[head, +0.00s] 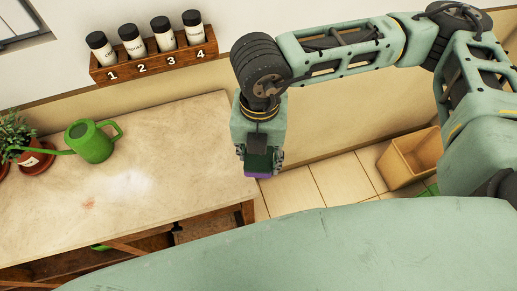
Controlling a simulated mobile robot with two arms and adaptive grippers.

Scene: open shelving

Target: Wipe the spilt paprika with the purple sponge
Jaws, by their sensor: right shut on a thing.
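A small, faint reddish patch of paprika (89,203) lies on the pale worktop, left of its middle. My right gripper (260,163) points down just past the worktop's right end, over the tiled floor in the picture. It is shut on the purple sponge (257,174), of which only a thin lower strip shows below the fingers. The sponge is well to the right of the paprika, apart from it. My left gripper is not in view.
The worktop (190,130) is mostly bare, with a whitish patch (128,184) near the paprika. A green watering can (90,142) and a potted plant (14,130) stand at left. A numbered wall rack (150,66) holds several jars. A tan bin (410,158) stands on the floor.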

